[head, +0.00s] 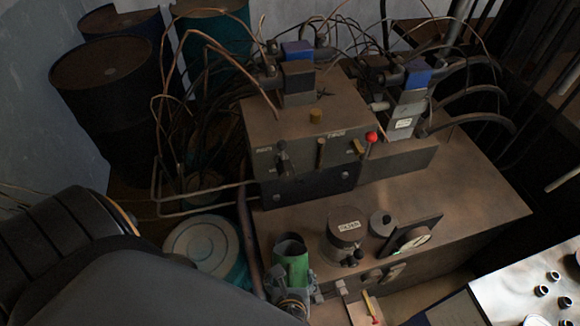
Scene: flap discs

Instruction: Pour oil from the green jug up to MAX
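The green jug (291,264) is at the bottom middle of the head view, upright, its dark round mouth facing up; its contents cannot be made out. My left gripper (289,298) is in front of the jug's lower part and appears closed around it, hiding its base. The jug is at the front left edge of the brown tank (455,218). On the tank stands a round grey labelled cap (346,228), right of the jug, with a smaller cap (382,223) beside it. A narrow yellow strip (369,305) shows at the front; no MAX mark is readable. My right gripper is out of view.
A valve block (310,120) with a red-knobbed lever (371,137) rises behind the caps. A gauge (414,239) stands right. Cables and pipes crowd the back left. A lidded drum (201,247) stands left of the jug.

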